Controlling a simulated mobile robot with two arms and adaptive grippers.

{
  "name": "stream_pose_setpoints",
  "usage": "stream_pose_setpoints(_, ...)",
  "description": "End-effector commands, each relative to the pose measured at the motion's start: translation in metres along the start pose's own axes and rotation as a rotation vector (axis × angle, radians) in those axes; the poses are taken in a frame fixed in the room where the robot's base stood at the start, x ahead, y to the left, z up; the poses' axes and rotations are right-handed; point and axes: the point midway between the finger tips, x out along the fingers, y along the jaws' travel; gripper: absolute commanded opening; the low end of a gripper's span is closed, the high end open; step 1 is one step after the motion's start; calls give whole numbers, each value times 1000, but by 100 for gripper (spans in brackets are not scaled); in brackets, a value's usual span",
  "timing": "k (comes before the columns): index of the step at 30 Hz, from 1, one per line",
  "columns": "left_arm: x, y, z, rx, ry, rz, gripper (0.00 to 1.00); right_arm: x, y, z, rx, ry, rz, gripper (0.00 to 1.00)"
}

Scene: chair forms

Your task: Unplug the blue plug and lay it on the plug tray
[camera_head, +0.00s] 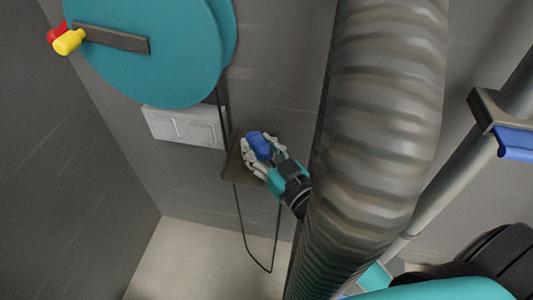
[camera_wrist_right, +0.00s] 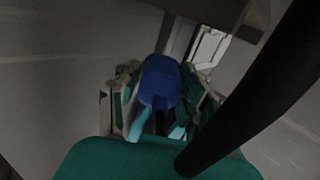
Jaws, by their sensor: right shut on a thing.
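The blue plug (camera_head: 258,146) is between the pale fingers of my right gripper (camera_head: 255,152), which is shut on it. The right wrist view also shows the blue plug (camera_wrist_right: 160,82) between the two fingers of my right gripper (camera_wrist_right: 158,95). A small brown shelf, which looks like the plug tray (camera_head: 234,168), is on the wall just behind and below my right gripper. I cannot tell whether the plug touches it. The white socket panel (camera_head: 165,126) is on the wall to the left, apart from the plug. My left gripper is not in view.
A large ribbed grey duct (camera_head: 380,110) stands close to my right gripper on its right. A teal reel (camera_head: 160,60) is above the socket panel. A dark cable (camera_head: 243,235) hangs in a loop below the shelf. A grey pipe (camera_head: 455,175) is at the right.

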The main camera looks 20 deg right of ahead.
Motion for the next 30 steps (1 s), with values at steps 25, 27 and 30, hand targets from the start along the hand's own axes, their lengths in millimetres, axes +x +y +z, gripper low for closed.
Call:
stream_pose_setpoints(25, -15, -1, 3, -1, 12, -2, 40, 46, 0, 24, 1, 1, -1, 0)
stream_pose_setpoints(27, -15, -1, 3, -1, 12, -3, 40, 46, 0, 24, 1, 1, -1, 0)
stream_pose_setpoints(30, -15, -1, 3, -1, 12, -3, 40, 46, 0, 24, 1, 1, 0, 39)
